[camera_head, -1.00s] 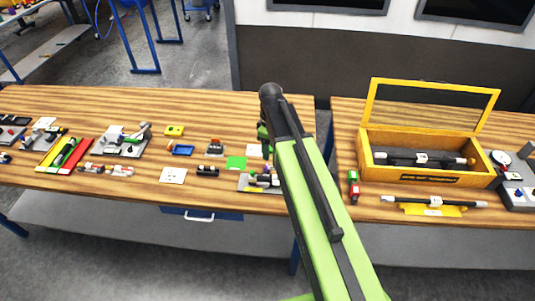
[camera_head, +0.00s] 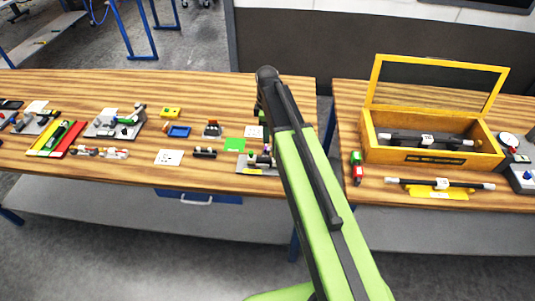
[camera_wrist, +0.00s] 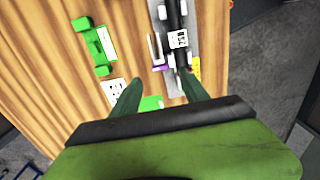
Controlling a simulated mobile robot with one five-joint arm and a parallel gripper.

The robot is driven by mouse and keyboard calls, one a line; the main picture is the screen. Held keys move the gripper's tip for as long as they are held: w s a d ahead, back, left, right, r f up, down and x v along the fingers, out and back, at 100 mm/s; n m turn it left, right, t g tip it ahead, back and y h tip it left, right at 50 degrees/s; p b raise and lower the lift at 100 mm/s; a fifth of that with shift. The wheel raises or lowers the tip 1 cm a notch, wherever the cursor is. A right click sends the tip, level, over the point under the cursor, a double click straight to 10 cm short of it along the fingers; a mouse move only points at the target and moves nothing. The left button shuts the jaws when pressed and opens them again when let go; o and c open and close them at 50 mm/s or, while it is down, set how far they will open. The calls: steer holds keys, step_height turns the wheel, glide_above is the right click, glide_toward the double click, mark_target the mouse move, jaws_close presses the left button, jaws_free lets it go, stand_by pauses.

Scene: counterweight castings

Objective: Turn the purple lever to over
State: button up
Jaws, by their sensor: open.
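In the wrist view a small purple piece (camera_wrist: 160,68), which looks like the purple lever, shows at the edge of a grey plate (camera_wrist: 171,85). Only a small part of it is visible, and I cannot tell its position. A black cylinder (camera_wrist: 183,15) with a white label lies along the plate. My gripper (camera_wrist: 161,88) is open, its two dark green fingers apart and empty, over the plate's near end. In the head view the plate (camera_head: 248,170) is partly hidden by my arm, and my gripper is mostly hidden too.
A green block (camera_wrist: 98,43) and a white socket plate (camera_wrist: 116,90) lie left of the plate in the wrist view. An open yellow box (camera_head: 428,156) stands on the right-hand table.

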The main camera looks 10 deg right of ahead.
mark_target(268, 151)
step_height(268, 151, down, 8)
steer(key=b, duration=0.6)
steer(key=shift+f+b, duration=0.1)
steer(key=shift+b, duration=0.2)
jaws_close()
steer(key=shift+d, duration=0.15)
